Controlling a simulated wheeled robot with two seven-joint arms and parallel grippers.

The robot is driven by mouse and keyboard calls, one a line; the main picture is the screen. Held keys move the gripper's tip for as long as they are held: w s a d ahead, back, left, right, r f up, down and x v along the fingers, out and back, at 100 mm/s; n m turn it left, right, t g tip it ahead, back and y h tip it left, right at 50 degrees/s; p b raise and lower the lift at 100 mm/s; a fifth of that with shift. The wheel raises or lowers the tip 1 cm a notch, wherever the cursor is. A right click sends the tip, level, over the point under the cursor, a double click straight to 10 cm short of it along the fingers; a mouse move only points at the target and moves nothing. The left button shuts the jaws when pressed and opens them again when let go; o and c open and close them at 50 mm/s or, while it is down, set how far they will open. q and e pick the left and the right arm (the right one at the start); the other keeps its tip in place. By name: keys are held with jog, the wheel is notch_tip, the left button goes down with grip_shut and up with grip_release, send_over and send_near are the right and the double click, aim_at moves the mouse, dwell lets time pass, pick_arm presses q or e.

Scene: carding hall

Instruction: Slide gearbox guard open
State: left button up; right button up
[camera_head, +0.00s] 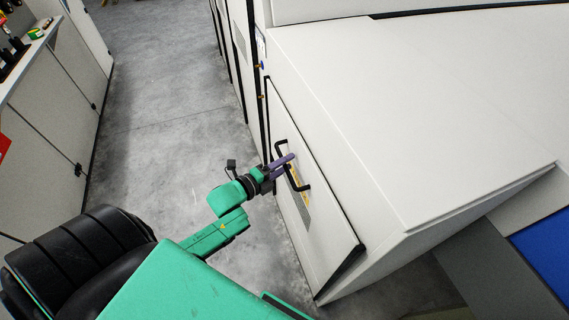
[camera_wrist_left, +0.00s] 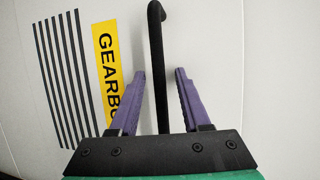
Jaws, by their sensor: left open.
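The gearbox guard (camera_head: 325,222) is a flat white panel on the side of the large white machine. It carries a black bar handle (camera_head: 280,147), a yellow label and a grey vent grille. In the left wrist view the black handle (camera_wrist_left: 157,60) runs up between the two purple fingers, and the yellow label (camera_wrist_left: 108,62) reads "GEARBO", the rest hidden by a finger. My left gripper (camera_head: 290,159) is at the handle. In the wrist view it is open (camera_wrist_left: 160,82), one finger on each side of the bar, with gaps showing. My right gripper is out of view.
The machine's broad white top (camera_head: 430,90) slopes at the right. A grey concrete aisle (camera_head: 160,110) runs open to the left of the guard. Grey cabinets (camera_head: 50,130) with small items on top line the far left. A blue surface (camera_head: 545,250) lies at the lower right.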

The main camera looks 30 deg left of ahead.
pick_arm(q)
grip_shut()
dwell(1.4)
